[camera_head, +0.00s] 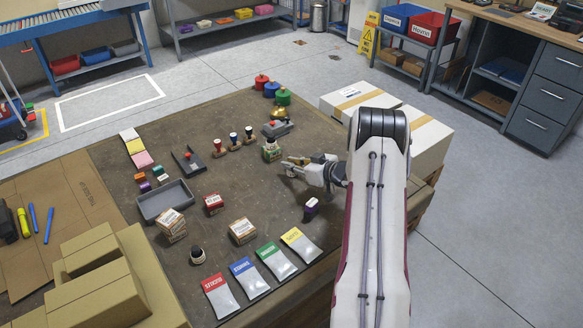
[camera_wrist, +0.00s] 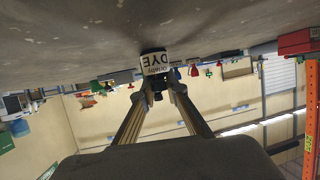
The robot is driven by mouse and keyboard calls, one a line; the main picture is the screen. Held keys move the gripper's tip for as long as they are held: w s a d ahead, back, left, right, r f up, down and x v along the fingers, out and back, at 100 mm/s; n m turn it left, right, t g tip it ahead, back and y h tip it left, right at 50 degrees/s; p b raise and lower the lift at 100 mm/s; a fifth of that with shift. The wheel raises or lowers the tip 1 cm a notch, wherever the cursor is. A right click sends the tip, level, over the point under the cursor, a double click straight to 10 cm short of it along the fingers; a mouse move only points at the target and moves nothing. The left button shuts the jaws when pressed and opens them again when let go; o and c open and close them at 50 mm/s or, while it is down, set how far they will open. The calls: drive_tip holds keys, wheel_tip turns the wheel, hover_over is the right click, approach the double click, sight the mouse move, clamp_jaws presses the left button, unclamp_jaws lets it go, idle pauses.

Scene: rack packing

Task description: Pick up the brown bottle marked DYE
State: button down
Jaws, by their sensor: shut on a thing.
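The DYE bottle shows in the wrist view (camera_wrist: 155,62), with a white label reading DYE upside down in the picture. My gripper (camera_wrist: 162,92) is shut on it, the two fingers closing at its near side. In the head view, my gripper (camera_head: 287,163) is low over the right part of the table, beside a small bottle with a pale label (camera_head: 271,152). The bottle's brown body is mostly hidden by its label. I cannot tell whether its base touches the table.
A purple-and-black item (camera_head: 311,208) is nearer me. White cartons (camera_head: 425,140) flank the arm at right. A grey tray (camera_head: 166,202) lies left.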

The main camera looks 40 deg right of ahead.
drive_tip(key=shift+s+a+f, duration=0.1)
drive_tip(key=shift+s+f, duration=0.05)
drive_tip(key=shift+f, duration=0.05)
drive_tip(key=shift+r, duration=5.05)
